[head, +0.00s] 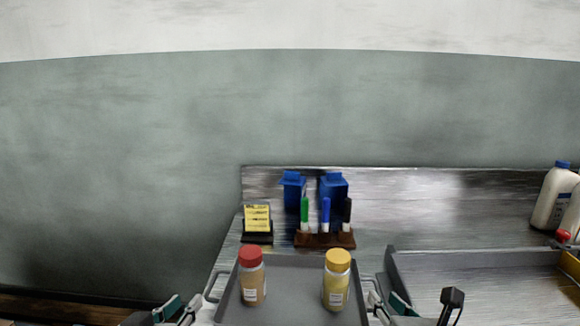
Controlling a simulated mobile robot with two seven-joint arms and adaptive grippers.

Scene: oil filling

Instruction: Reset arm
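My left gripper (179,310) shows at the bottom edge, just left of the grey tray (295,262). My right gripper (389,302) shows at the bottom edge, just right of that tray. Only the upper parts of both grippers, with teal pads, are in view. Both are near the tray's side handles. I cannot tell whether they touch the handles or how far the fingers are apart. A red-capped bottle (251,284) and a yellow-capped bottle (337,287) stand upright in the tray.
Behind the tray are a yellow note block (257,217), a brown pen stand (325,240) with markers, and blue containers (334,187). A larger grey tray (480,258) lies right. White jugs (552,198) stand far right. A black-ended object (452,299) rises bottom right.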

